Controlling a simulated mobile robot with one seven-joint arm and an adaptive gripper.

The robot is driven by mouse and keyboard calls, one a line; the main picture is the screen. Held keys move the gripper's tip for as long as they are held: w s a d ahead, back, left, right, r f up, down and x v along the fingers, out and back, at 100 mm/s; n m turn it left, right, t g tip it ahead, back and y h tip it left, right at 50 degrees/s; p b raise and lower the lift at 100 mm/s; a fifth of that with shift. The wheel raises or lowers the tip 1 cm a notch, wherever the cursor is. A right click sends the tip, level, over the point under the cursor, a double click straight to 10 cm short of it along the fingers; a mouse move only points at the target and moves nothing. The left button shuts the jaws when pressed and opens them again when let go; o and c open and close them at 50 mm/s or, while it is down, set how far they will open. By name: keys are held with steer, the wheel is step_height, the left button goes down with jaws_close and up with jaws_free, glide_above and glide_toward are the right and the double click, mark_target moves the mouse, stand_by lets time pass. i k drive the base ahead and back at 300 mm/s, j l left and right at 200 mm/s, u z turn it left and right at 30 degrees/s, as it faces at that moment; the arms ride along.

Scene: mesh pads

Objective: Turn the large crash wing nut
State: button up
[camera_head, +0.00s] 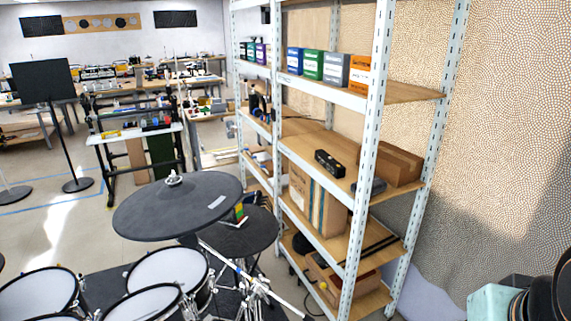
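A large dark grey crash pad (150,217) lies tilted on its stand, left of the middle in the head view. A small silvery wing nut (174,179) sits on top at its centre. The nut is small in the picture, so the angle of its wings cannot be told. A second dark round pad (250,236) is lower, behind and to the right, partly hidden by the crash pad. My gripper's fingers do not show in this view, and nothing touches the wing nut.
White-headed drum pads (168,270) stand below the crash pad. A chrome stand (245,275) leans below it. A tall metal shelf (345,102) with boxes is close on the right. A black music stand (45,82) is behind left. Open floor (50,235) lies left.

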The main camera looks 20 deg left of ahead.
mark_target(173, 181)
steer(key=i+u, duration=0.15)
steer(key=u, duration=0.35)
steer(key=i+l+u, duration=0.1)
steer(key=u, duration=0.35)
steer(key=i+l+u, duration=0.1)
steer(key=u, duration=0.4)
steer(key=i+l+u, duration=0.1)
steer(key=u, duration=0.35)
steer(key=l+u, duration=0.3)
steer(key=u, duration=0.2)
steer(key=l+u, duration=0.2)
steer(key=u, duration=0.25)
steer(key=l+u, duration=0.25)
steer(key=u, duration=0.25)
